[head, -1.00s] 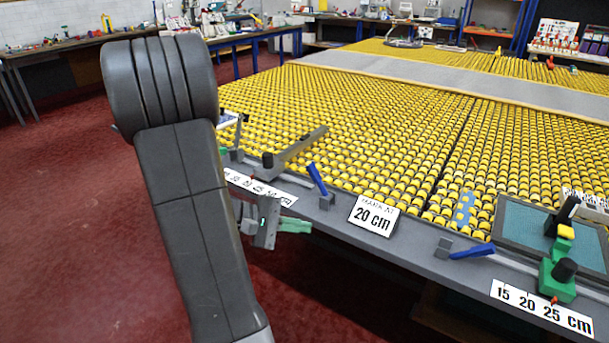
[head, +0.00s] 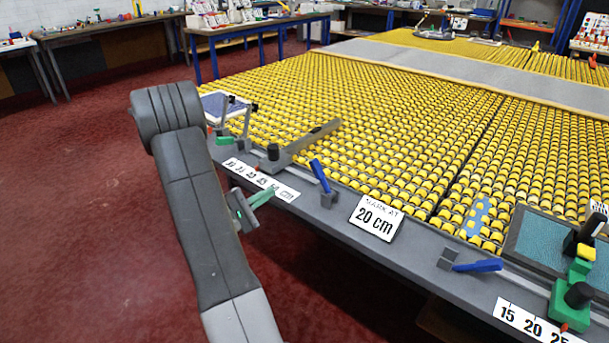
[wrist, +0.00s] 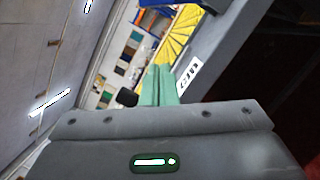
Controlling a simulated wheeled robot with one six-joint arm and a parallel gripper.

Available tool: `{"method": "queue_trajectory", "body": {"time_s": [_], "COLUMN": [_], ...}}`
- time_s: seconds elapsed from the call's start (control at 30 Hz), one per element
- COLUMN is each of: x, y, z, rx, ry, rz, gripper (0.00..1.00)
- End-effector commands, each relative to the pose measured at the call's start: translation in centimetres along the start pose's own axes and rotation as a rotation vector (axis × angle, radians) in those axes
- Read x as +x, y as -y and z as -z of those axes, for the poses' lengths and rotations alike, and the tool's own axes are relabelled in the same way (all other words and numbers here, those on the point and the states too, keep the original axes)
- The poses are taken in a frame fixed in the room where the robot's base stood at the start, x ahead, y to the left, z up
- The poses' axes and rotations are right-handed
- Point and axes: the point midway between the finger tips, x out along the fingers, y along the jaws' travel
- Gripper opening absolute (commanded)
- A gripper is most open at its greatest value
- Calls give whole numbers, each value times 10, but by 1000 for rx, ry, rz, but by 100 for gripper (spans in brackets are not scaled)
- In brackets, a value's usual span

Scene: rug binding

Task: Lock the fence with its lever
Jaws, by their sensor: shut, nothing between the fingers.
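A grey fence bar (head: 312,138) lies slantwise on the yellow roller table, with a black knob (head: 273,152) at its near end. A blue lever (head: 320,175) stands tilted upright on a small grey block at the table edge, right of the fence. A second blue lever (head: 478,265) lies nearly flat farther right. I cannot tell which lever belongs to the fence. My gripper (head: 264,196) has green fingers, shut and empty, in front of the table edge beside the scale label. The fingers also show in the wrist view (wrist: 159,84); both levers are not clear there.
The white scale label (head: 262,180) and "MARK AT 20 cm" card (head: 376,217) sit along the grey table rim (head: 420,245). Two upright black-tipped posts (head: 248,118) stand left of the fence. A green fixture (head: 570,300) stands at right. Red floor is free at left.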

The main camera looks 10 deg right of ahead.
Motion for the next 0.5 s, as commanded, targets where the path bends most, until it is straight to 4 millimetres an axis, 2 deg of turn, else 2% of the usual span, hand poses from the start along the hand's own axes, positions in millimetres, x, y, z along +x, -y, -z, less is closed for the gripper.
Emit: {"method": "queue_trajectory", "body": {"time_s": [0.27,0.5], "x": [10,46], "y": [0,0], "z": [-1,-2], "rx": [-1,-1], "ry": [3,6], "rz": [4,5], "gripper": [0,0]}}
